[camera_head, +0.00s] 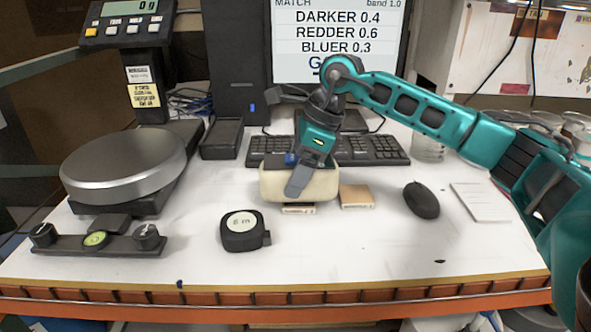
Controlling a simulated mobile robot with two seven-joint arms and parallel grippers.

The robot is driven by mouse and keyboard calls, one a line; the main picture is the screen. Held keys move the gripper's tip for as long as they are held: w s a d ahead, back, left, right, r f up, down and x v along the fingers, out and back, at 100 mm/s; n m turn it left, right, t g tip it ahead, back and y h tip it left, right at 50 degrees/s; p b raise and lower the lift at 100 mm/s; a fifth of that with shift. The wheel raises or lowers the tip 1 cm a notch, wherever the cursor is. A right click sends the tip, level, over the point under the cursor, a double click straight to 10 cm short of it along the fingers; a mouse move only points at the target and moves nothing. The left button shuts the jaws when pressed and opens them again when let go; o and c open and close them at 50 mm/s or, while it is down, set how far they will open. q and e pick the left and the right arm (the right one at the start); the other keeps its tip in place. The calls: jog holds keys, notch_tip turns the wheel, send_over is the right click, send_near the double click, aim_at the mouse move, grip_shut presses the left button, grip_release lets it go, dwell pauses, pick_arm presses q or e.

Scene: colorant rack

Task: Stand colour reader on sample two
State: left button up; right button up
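A cream, block-shaped device that looks like the colour reader (325,186) is in the middle of the table, in front of the keyboard. My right gripper (300,178) comes down on it from above. One grey finger lies across its front face; the other is hidden behind it, and the gripper looks shut on it. A small tan sample block (298,209) shows just under the reader's front edge. Whether the reader touches it is unclear. Another tan sample block (356,196) lies just right of the reader. Any sample behind the reader is hidden. My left gripper is not in view.
A screen (338,45) reads DARKER 0.4, REDDER 0.6, BLUER 0.3. The keyboard (385,150) is behind the reader, a mouse (421,200) right. A tape measure (243,232), a scale with round plate (122,165) and a black level bar (97,240) are left. The front middle is clear.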

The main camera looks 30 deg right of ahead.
jog(key=shift+o, duration=1.4)
jog(key=shift+r, duration=0.1)
jog(key=p+v, duration=0.1)
jog(key=v, duration=1.1)
jog(key=shift+a+r, duration=0.1)
jog(key=shift+r, duration=0.05)
jog(key=shift+s, duration=0.1)
